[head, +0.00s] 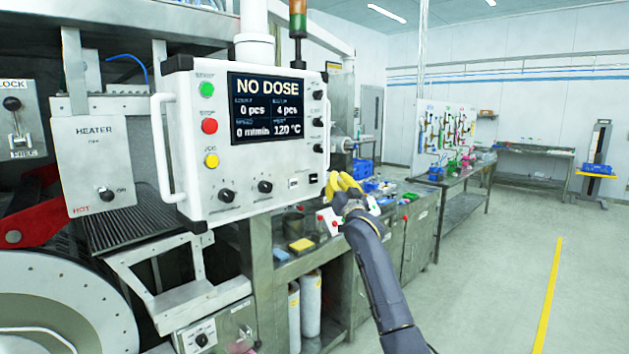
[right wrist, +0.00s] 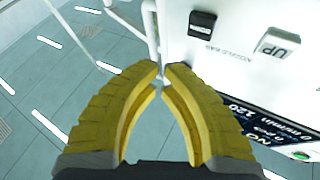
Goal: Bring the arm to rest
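My right arm comes in from the lower right in the head view, and its yellow-fingered gripper (head: 342,184) is raised beside the lower right edge of the control panel (head: 222,181). In the right wrist view the two yellow fingers (right wrist: 161,73) curve together and their tips all but meet, with nothing between them. My left gripper is not in view.
The panel's screen (head: 266,108) reads NO DOSE. A heater box (head: 92,165) and large drum (head: 60,305) are at left. A workbench (head: 300,262) with small items lies below the right gripper. Open floor (head: 490,270) with a yellow line is at right.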

